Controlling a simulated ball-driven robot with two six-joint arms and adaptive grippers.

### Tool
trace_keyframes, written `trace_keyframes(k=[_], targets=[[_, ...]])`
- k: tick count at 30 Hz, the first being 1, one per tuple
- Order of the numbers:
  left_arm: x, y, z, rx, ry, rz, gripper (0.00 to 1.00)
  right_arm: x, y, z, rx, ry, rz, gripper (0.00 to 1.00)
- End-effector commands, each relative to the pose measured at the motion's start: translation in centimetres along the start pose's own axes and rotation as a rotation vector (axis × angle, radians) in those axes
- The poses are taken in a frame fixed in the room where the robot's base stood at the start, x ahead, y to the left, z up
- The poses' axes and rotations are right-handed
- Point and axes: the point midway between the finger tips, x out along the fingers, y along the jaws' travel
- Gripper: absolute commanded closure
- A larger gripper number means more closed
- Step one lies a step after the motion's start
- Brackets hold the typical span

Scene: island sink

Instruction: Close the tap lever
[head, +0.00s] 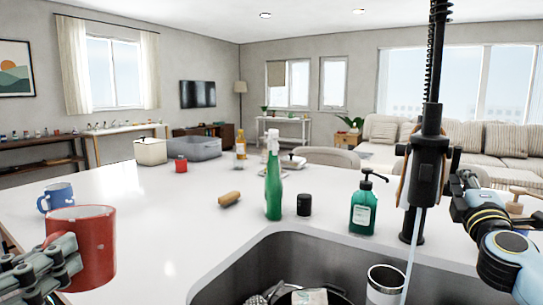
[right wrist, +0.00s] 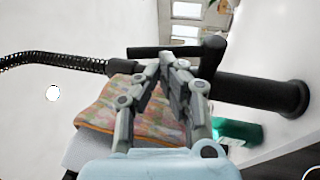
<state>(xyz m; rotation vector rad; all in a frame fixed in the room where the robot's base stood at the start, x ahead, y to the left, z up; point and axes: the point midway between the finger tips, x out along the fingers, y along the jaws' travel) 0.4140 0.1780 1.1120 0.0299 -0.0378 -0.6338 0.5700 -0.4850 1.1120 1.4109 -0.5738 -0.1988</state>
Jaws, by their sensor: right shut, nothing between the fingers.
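The black tap (head: 428,165) stands at the sink's right, with a spring hose above it. A pale stream of water (head: 414,255) runs down from it toward the sink. In the right wrist view the tap body (right wrist: 262,92) lies sideways and a black lever-like bar (right wrist: 205,50) sticks out beside it. My right gripper (head: 462,182) is just right of the tap. Its fingers (right wrist: 168,62) are shut and empty, close to the bar; I cannot tell if they touch. My left gripper (head: 50,262) is at lower left, overlapping the red mug (head: 95,245); its grip is unclear.
The sink (head: 270,255) holds dishes and a metal cup (head: 384,285). A green bottle (head: 273,180), a black jar (head: 304,204) and a green soap dispenser (head: 363,208) stand behind it. A blue mug (head: 60,196) is at left. A patterned cloth (right wrist: 135,112) shows near the tap. The counter's left middle is clear.

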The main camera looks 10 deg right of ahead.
Motion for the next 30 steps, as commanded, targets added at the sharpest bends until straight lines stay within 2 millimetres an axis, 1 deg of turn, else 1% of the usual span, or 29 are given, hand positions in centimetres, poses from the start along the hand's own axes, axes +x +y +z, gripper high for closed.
trace_keyframes(k=[1,3,7,12,21,23,25,30], targets=[[0.0,0.0,0.4,0.001,-0.002,0.0,1.0,0.9,0.2,0.0,0.0,-0.001,0.001,1.0],[0.0,0.0,0.6,0.001,-0.002,0.0,1.0,1.7,0.2,0.0,-0.001,0.0,0.001,1.0],[0.0,0.0,0.7,0.001,-0.002,0.0,1.0,2.8,0.0,0.0,-0.001,-0.001,-0.001,1.0],[0.0,0.0,0.7,0.001,-0.002,0.0,1.0,3.2,0.0,0.0,0.0,0.001,0.0,1.0],[0.0,0.0,0.9,0.001,-0.003,0.0,1.0,3.2,0.0,0.0,0.0,0.0,-0.003,1.0],[0.0,0.1,1.4,0.002,-0.003,0.0,1.0,3.3,0.2,0.0,0.002,0.0,-0.012,1.0],[0.1,0.1,2.5,0.003,-0.005,0.0,1.0,3.5,0.6,0.1,0.007,0.0,-0.032,1.0],[0.1,0.2,6.0,0.005,-0.008,0.0,1.0,4.2,1.2,0.2,0.023,-0.001,-0.11,1.0]])
